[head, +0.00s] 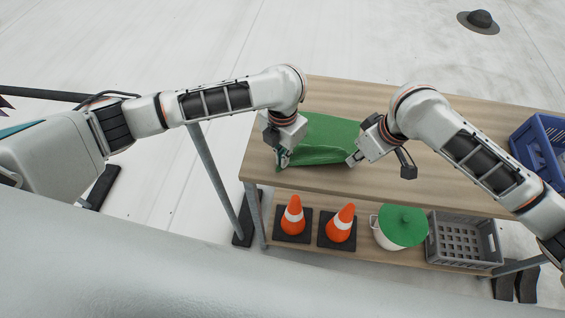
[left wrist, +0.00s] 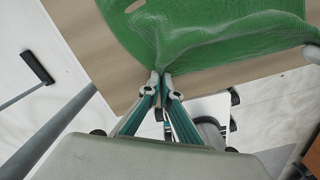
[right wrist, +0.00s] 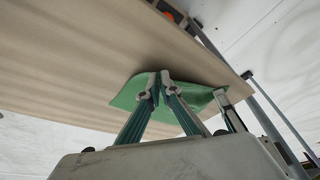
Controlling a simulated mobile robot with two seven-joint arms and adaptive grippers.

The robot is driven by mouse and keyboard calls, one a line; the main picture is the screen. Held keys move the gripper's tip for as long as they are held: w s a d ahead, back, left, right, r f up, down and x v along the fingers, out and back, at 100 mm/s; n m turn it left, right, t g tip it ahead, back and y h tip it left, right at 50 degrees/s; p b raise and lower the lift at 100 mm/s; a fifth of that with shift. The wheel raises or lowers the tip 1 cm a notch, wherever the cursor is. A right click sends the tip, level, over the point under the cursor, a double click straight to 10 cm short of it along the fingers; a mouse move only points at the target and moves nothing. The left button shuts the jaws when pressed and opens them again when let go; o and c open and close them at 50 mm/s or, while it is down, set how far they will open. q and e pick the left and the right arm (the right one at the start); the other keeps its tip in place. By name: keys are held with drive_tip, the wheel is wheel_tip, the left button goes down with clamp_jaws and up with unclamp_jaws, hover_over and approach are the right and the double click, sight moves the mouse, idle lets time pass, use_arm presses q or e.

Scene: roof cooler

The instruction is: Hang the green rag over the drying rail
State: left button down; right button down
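The green rag (head: 325,137) lies on the wooden top of the bench (head: 440,180), near its left end. My left gripper (head: 283,162) is shut on the rag's left front edge; folds run out from its fingertips (left wrist: 160,74) in the left wrist view. My right gripper (head: 353,160) is at the rag's right front corner. In the right wrist view its fingertips (right wrist: 156,78) are close together with the green cloth at them. A dark horizontal bar (head: 45,93), seemingly the drying rail, stands left of the bench, partly hidden by my left arm.
A grey post (head: 215,180) with a black foot stands by the bench's left end. Two orange cones (head: 293,216), a white pot with a green lid (head: 404,226) and a grey crate (head: 463,240) stand on the lower shelf. A blue crate (head: 540,145) sits at the right end.

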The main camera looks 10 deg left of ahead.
use_arm(q)
drive_tip(key=shift+r, duration=2.5)
